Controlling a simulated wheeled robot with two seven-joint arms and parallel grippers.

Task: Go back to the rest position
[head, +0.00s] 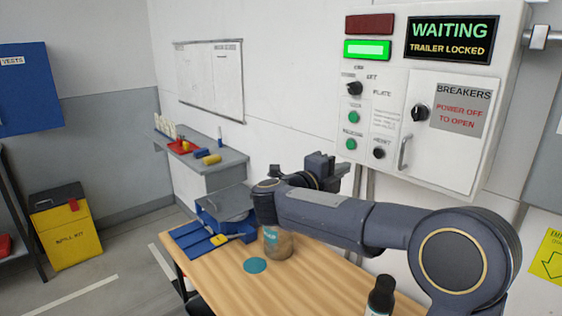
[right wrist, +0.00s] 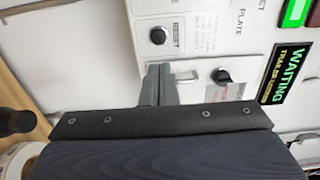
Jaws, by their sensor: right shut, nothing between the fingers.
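My right arm reaches in from the right across the head view, above the wooden table. My right gripper (head: 328,165) is in front of the white wall below the left side of the control panel (head: 388,185). It is shut and empty, and no contact with the panel shows. In the right wrist view its closed fingers (right wrist: 158,85) appear against the panel face, near the panel's knobs and the light door handle (right wrist: 187,75). My left gripper is not in either view.
The wooden table (head: 225,290) holds a jar (head: 277,244), a teal disc (head: 255,265), a dark bottle (head: 381,296) and a blue case (head: 225,212). The jar is partly behind my arm. A grey shelf (head: 215,163) and yellow spill kit (head: 68,235) stand farther left. The panel display (head: 449,40) reads WAITING, TRAILER LOCKED.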

